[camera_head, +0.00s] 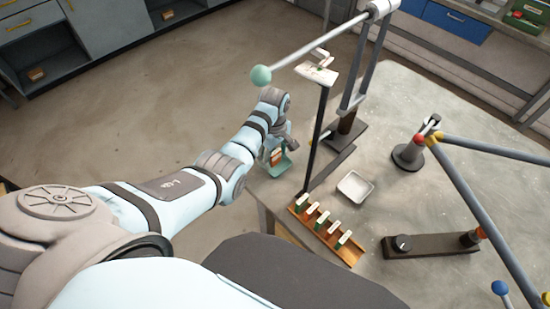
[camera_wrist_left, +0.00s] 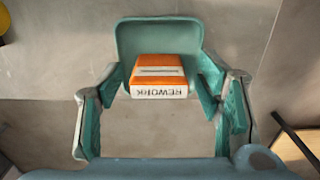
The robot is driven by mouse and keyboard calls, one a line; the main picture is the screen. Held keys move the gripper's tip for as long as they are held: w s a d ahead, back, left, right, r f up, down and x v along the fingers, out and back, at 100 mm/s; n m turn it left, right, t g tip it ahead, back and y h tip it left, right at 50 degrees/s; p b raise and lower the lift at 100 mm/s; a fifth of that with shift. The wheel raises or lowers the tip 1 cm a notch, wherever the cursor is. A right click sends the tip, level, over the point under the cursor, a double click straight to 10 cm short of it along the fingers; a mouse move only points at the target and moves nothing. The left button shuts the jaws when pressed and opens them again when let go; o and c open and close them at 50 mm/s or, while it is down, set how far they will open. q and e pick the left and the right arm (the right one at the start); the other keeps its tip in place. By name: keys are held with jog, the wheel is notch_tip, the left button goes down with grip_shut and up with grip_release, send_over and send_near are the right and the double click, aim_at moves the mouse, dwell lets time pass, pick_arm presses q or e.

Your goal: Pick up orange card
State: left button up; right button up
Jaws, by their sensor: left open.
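The orange card (camera_wrist_left: 160,69) has a white front edge lettered REWORK, upside down in the left wrist view. It sits against a teal holder (camera_wrist_left: 160,34) with a raised plate behind it. My left gripper (camera_head: 281,140) is open right at the card. In the left wrist view its teal-padded fingers (camera_wrist_left: 160,92) stand on either side of the card, with gaps showing. My right gripper is not in view.
A dark upright post (camera_head: 317,140) stands close right of my left gripper. A wooden rack (camera_head: 343,254) with several white-and-green cards and a shallow white tray (camera_head: 355,187) lie nearby. A grey bar with a green ball (camera_head: 261,75) hangs above. Floor is clear to the left.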

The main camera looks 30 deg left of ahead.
pick_arm(q)
jog(key=shift+r, duration=0.1)
jog(key=c, duration=1.1)
